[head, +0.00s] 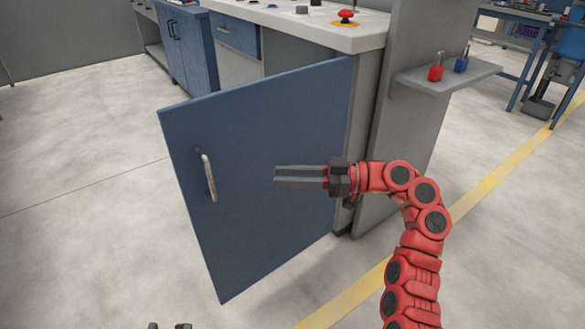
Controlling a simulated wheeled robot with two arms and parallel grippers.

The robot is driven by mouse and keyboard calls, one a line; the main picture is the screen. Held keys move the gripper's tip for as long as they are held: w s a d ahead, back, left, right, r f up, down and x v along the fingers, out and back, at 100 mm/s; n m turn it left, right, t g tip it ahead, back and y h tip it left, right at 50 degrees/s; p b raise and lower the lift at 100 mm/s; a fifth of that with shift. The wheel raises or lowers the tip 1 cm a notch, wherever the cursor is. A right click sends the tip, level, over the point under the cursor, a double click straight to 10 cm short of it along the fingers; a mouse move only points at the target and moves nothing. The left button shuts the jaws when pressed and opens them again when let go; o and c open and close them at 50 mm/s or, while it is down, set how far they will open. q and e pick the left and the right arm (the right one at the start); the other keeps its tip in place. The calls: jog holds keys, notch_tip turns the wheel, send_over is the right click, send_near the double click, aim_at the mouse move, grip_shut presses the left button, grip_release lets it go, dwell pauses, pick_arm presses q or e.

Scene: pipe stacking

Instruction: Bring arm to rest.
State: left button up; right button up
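My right arm (413,262) comes up from the bottom right and bends left. Its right gripper (277,176) points left in front of the blue cabinet door (260,225). Its fingers lie close together with nothing visible between them, so it looks shut. The metal door handle (208,178) is to the left of the fingertips and apart from them. The door stands open. Two dark tips of my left gripper (169,326) just show at the bottom edge, spaced apart and with nothing seen between them; the rest of that arm is out of view.
The counter (340,35) above the door carries a red emergency button (346,15). A grey side panel with a small shelf (450,76) holds a red padlock (436,72) and a blue padlock (461,64). The floor left of the door is clear.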

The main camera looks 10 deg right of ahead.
jog(key=shift+s+d, duration=0.1)
jog(key=shift+d, duration=0.35)
